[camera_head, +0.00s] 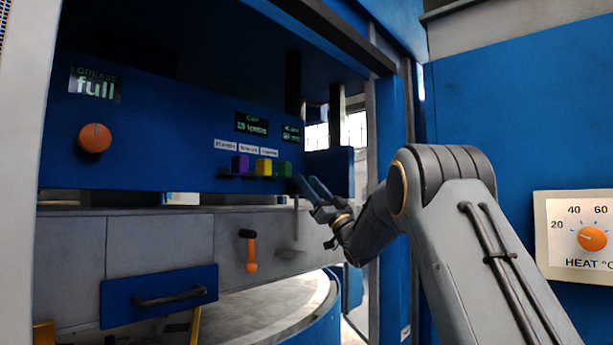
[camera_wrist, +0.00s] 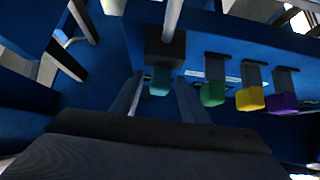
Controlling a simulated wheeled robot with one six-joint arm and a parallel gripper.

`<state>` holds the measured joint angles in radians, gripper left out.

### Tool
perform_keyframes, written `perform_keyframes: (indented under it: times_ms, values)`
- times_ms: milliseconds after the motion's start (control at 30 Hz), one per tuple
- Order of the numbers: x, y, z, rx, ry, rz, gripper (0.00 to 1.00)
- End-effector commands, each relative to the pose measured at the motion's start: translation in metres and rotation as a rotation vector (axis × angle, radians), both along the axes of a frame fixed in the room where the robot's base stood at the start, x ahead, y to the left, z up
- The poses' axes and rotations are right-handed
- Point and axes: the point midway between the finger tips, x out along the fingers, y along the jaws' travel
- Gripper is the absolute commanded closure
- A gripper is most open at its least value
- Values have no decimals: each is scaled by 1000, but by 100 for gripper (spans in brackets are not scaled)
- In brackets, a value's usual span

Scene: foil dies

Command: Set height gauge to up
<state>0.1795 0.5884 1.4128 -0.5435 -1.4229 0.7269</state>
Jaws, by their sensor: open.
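My gripper (camera_head: 310,190) is raised at the right end of the blue control panel (camera_head: 160,140). In the wrist view my open gripper (camera_wrist: 160,95) points at a teal block (camera_wrist: 160,82) on a dark mount (camera_wrist: 165,48). The teal block shows between the two fingers; I cannot tell whether they touch it. It may be the height gauge control, but no readable label confirms this. In the head view my gripper hides this spot. A small display (camera_head: 291,134) sits just above it, its text too small to read.
Green (camera_head: 285,168), yellow (camera_head: 264,167) and purple (camera_head: 240,164) blocks stick out in a row left of my gripper. An orange knob (camera_head: 95,138) is under a "full" display. An orange-handled lever (camera_head: 251,255) and drawer (camera_head: 160,296) are below. A heat dial (camera_head: 592,238) is at right.

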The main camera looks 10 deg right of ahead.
Motion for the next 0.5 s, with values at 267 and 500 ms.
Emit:
perform_keyframes:
  times_ms: [267,500]
  values:
    - [11,8,14,0,0,0,59]
    - [12,8,14,0,1,-1,61]
